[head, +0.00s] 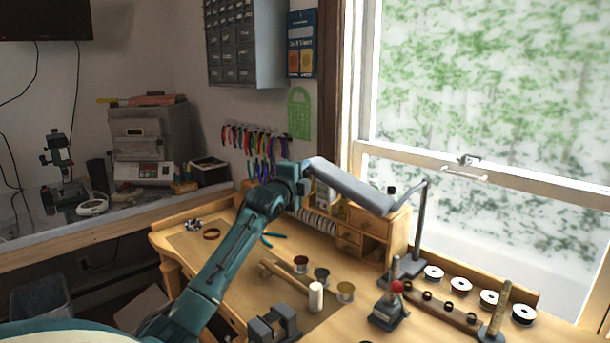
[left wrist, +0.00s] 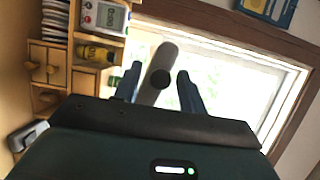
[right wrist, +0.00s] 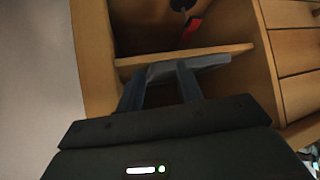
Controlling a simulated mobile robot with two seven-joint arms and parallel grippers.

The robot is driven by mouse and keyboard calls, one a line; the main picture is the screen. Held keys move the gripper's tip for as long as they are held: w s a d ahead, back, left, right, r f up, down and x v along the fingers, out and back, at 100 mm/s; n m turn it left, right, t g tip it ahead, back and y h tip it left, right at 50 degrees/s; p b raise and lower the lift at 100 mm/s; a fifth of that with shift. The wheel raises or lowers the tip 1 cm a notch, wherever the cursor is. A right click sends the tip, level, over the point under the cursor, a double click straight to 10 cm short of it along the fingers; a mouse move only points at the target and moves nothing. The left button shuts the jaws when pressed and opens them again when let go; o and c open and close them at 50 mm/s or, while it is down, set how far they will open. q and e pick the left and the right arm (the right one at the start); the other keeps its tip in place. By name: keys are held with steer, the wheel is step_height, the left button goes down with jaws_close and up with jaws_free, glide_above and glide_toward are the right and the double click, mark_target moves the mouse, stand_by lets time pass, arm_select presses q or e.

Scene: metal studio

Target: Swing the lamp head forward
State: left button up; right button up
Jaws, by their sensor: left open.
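The lamp is a long grey bar head (head: 350,188) on a thin dark post (head: 420,222), standing at the right part of the workbench. The head points left and slightly away, across the front of the small wooden drawer cabinet. My left gripper (head: 303,174) is at the head's left, free end. In the left wrist view the bar (left wrist: 164,66) shows end-on between the two open fingers (left wrist: 159,74), with gaps on both sides. My right gripper (right wrist: 159,82) shows only in its wrist view, with its fingers apart, facing a wooden shelf. Nothing is clearly held in it.
The drawer cabinet (head: 350,237) stands behind the lamp head. A small red-knobbed device (head: 388,308), a white candle-like cylinder (head: 316,297) and a vise-like block (head: 275,326) stand in front.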

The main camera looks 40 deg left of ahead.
arm_select(q)
steer(key=shift+w+a, duration=0.1)
steer(key=shift+w, duration=0.35)
steer(key=shift+c, duration=0.4)
steer(key=shift+f, duration=0.1)
jaws_close()
